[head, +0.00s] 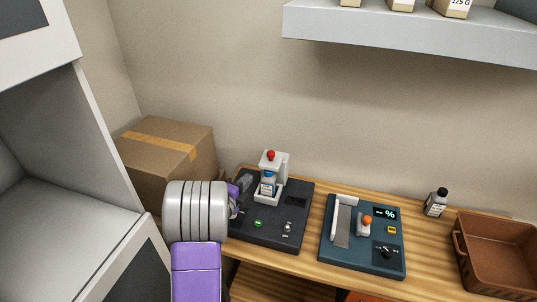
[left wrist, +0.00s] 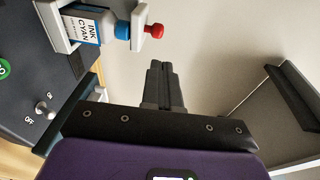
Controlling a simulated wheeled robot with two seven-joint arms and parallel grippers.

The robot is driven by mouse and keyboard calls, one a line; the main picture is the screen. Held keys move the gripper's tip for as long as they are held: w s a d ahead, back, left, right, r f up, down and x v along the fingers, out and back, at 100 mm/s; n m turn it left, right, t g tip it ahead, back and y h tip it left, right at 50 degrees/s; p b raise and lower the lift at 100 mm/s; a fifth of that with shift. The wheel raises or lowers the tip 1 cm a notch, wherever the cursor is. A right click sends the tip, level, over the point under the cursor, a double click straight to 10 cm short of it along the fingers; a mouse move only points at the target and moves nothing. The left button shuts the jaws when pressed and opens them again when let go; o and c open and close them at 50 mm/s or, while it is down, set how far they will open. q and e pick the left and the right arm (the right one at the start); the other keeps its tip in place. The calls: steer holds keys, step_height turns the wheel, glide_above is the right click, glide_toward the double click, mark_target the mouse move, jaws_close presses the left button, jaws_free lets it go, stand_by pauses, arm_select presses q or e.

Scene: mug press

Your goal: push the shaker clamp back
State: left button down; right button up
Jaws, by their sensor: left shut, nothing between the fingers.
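The shaker (head: 295,222) is a dark box on the wooden bench, with a green button and a toggle switch on top. A bottle (head: 267,187) with a blue cap stands in its white holder; in the left wrist view its label (left wrist: 84,27) reads INK CYAN. The white clamp with a red knob (head: 271,155) sits over the cap, and the knob also shows in the left wrist view (left wrist: 156,31). My left gripper (head: 246,183) is shut and empty, just left of the bottle and holder. In the left wrist view its fingertips (left wrist: 161,66) are apart from the clamp. My right gripper is out of view.
A teal machine (head: 381,256) with an orange knob and a % display stands to the right. Beyond it are a small dark-capped bottle (head: 436,203) and a brown tray (head: 459,262). A cardboard box (head: 170,165) is behind my left arm. A shelf (head: 410,35) hangs above.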

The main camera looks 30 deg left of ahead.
arm_select(q)
steer(key=shift+f, duration=0.15)
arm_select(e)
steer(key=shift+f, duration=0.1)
arm_select(q)
steer(key=shift+w, duration=0.1)
glide_toward(268, 156)
steer(key=w, duration=0.6)
steer(key=shift+w+f, duration=0.15)
steer(key=shift+w, duration=0.2)
steer(key=shift+a, duration=0.1)
